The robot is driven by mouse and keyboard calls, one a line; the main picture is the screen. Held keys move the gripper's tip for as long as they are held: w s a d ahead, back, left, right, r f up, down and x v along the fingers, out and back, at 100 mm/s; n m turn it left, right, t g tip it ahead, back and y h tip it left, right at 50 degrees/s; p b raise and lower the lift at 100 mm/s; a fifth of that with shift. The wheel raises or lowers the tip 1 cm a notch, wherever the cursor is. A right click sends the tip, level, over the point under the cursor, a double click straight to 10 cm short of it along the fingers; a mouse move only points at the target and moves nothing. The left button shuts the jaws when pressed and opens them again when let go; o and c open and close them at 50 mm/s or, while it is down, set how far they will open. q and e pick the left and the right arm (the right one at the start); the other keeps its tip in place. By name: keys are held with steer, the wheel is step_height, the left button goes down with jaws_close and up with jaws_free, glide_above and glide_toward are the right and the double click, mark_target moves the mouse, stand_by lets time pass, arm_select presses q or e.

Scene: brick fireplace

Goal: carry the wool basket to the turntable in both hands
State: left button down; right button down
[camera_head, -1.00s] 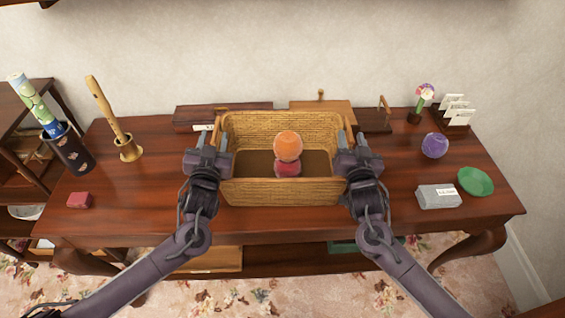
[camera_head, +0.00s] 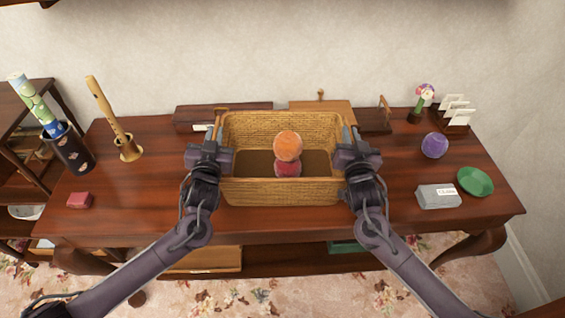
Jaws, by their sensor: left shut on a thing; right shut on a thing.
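The wool basket (camera_head: 283,192) is a wicker box on the dark wooden table, near the middle. It holds an orange ball (camera_head: 288,146) and a red ball (camera_head: 288,169). My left gripper (camera_head: 211,146) is shut on the basket's left side and my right gripper (camera_head: 352,146) is shut on its right side. The fingertips are partly hidden against the basket ends. The basket looks level; I cannot tell whether it touches the table. I cannot make out a turntable for certain.
A red block (camera_head: 80,200) and a wooden recorder on a stand (camera_head: 126,148) are on the left. A grey box (camera_head: 437,196), a green dish (camera_head: 475,181) and a purple ball (camera_head: 434,145) are on the right. Wooden boxes (camera_head: 323,113) stand behind the basket.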

arm_select(q)
steer(key=shift+r, duration=0.2)
arm_select(e)
steer(key=shift+r, duration=0.2)
